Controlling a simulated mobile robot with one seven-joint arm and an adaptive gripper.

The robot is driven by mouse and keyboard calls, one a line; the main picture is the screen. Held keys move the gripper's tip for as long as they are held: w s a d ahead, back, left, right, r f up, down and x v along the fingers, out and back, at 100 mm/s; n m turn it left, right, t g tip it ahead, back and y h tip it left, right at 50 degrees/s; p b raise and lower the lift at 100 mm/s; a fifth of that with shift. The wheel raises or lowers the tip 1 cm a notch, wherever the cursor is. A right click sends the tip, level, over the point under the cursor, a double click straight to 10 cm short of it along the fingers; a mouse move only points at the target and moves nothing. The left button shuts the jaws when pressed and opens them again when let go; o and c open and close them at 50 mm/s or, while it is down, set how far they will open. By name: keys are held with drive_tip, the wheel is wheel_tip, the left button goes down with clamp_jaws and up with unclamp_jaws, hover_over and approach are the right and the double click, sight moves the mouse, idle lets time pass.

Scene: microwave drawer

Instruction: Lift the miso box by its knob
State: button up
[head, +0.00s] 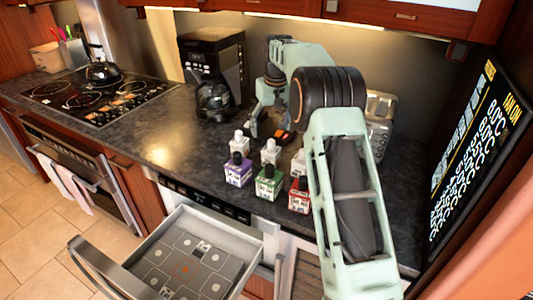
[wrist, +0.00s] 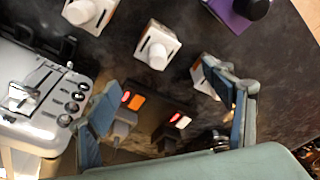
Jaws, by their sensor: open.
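Several small boxes with knobs stand on the dark counter in the head view. The front row has a purple box (head: 238,172), a green box (head: 268,185) and a red box (head: 299,197), all with black knobs. White-knobbed boxes stand behind, including one at left (head: 239,144) and one in the middle (head: 270,152). Their labels are too small to read, so I cannot tell which is miso. My gripper (head: 268,132) is open and empty just behind the white-knobbed boxes. In the wrist view, a white-knobbed box (wrist: 158,45) shows beyond the fingertips; another is partly hidden behind the right finger.
An open drawer (head: 255,247) with a grey marked insert juts out at lower left. A coffee maker (head: 212,70) stands behind my gripper to the left. A metal appliance with dials (wrist: 40,95) stands close by in the wrist view. The counter left of the boxes is clear.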

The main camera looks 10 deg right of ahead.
sight(273, 141)
drive_tip(key=shift+g, duration=0.3)
drive_tip(key=f, duration=0.6)
drive_tip(key=shift+d, duration=0.4)
drive_tip(key=shift+w+a+f+p, duration=0.15)
drive_tip(key=shift+f+p, duration=0.2)
drive_tip(key=shift+f, duration=0.7)
drive_tip(key=shift+w+a+f+p, duration=0.1)
drive_tip(key=shift+w+f+p, duration=0.15)
drive_tip(key=shift+f, duration=0.8)
drive_tip(key=shift+w+a+f+p, duration=0.15)
drive_tip(key=shift+f+p, duration=0.25)
drive_tip(key=shift+f, duration=0.65)
drive_tip(key=shift+c, duration=0.5)
drive_tip(key=shift+r, duration=0.1)
drive_tip(key=c, duration=1.2)
